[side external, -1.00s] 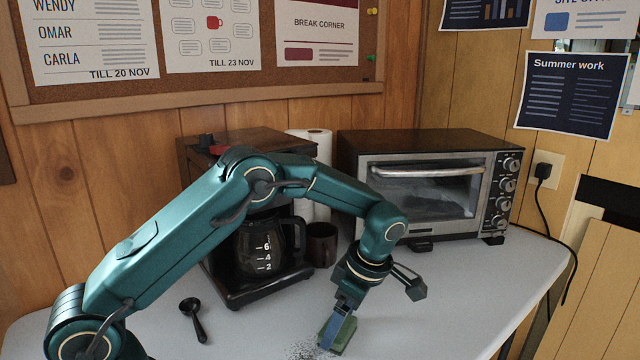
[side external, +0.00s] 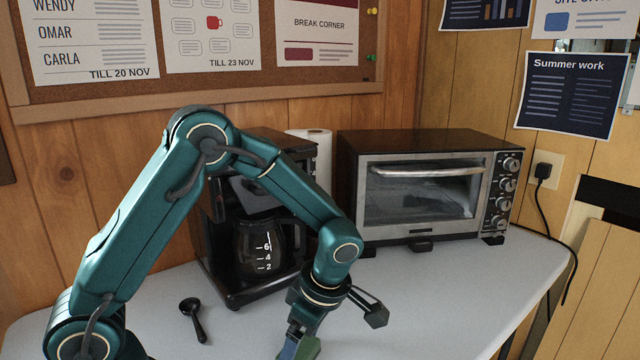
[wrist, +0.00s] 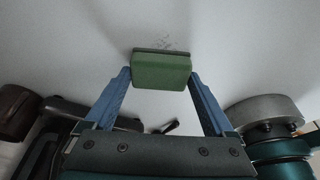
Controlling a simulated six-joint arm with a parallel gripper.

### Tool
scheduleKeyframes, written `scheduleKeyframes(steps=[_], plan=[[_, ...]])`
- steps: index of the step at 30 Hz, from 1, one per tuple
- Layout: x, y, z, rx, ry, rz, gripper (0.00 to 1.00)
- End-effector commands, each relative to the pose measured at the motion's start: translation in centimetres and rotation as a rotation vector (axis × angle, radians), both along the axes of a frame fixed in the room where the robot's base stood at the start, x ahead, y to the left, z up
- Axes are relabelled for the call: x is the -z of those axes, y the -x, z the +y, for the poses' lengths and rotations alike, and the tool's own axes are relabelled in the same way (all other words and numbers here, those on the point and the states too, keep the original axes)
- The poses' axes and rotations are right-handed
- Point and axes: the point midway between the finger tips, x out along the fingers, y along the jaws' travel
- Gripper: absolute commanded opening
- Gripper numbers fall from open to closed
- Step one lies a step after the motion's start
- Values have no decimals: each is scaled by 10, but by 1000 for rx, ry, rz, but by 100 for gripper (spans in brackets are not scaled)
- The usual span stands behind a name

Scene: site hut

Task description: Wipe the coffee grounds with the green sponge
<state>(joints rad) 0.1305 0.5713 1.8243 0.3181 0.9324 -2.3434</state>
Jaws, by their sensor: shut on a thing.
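The green sponge (wrist: 162,73) is between the blue fingers of my gripper (wrist: 160,80) in the wrist view, with a darker layer along its far edge. My gripper is shut on it. In the side external view the sponge (side external: 308,349) is at the bottom edge, beside a blue finger, low at the worktop. A faint patch of coffee grounds (wrist: 172,44) lies on the pale worktop just beyond the sponge in the wrist view. The side external view does not show the grounds now; they are hidden or out of frame.
A coffee maker with a glass carafe (side external: 262,250) stands behind my arm, with a paper roll (side external: 318,170) behind it. A toaster oven (side external: 430,190) stands at the back right. A black spoon (side external: 194,318) lies at left. The worktop (side external: 450,300) is clear at right.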

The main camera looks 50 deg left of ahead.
Motion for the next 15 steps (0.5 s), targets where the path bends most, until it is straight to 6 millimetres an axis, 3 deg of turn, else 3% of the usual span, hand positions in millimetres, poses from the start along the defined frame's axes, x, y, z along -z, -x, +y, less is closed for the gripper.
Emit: scheduleKeyframes(steps=[10,15], plan=[[0,31,1,0,-2,3,36],[1,20,7,-1,1,2,36]])
